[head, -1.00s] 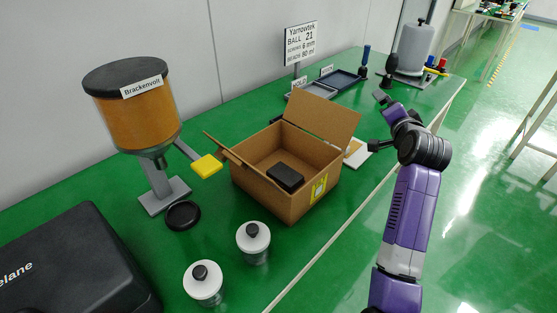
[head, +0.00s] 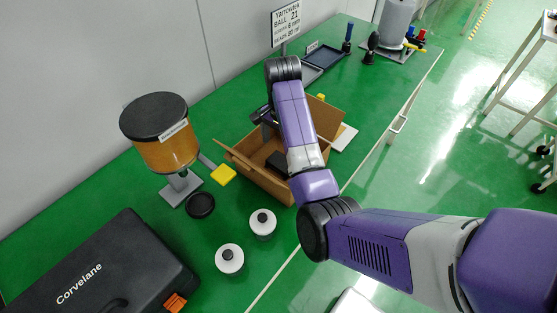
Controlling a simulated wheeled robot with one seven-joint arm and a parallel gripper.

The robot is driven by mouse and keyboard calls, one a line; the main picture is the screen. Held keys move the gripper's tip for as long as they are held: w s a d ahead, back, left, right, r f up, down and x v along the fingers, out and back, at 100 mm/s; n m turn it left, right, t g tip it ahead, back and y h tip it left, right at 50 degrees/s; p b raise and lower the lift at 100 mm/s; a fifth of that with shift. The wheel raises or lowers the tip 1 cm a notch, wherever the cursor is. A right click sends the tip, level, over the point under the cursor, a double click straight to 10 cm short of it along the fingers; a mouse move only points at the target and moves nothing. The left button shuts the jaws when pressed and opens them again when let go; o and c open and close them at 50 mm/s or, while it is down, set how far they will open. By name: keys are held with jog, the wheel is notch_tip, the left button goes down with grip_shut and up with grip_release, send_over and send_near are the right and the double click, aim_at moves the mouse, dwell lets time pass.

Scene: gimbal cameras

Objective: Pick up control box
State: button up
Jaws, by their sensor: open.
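A small black box (head: 277,162), which looks like the control box, lies inside an open cardboard box (head: 258,177) on the green table. My arm crosses over the carton and hides part of it and of the black box. My gripper (head: 262,119) is open, over the far left part of the carton, above and behind the black box in the picture. Its fingertips are small and dark, partly hidden by my arm, and I see nothing between them.
A hopper (head: 165,145) with an orange body and a yellow paddle (head: 223,175) stand left of the carton. Dark trays (head: 322,60) and a sign (head: 286,22) stand behind.

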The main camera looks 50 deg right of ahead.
aim_at(282, 162)
notch_tip(282, 162, down, 7)
jog(key=shift+s+a+r+p, duration=0.1)
jog(key=shift+s+r+p, duration=0.1)
jog(key=shift+p, duration=0.35)
jog(key=shift+w, duration=0.1)
jog(key=c, duration=1.4)
jog(key=shift+r, duration=0.1)
jog(key=shift+c, duration=0.2)
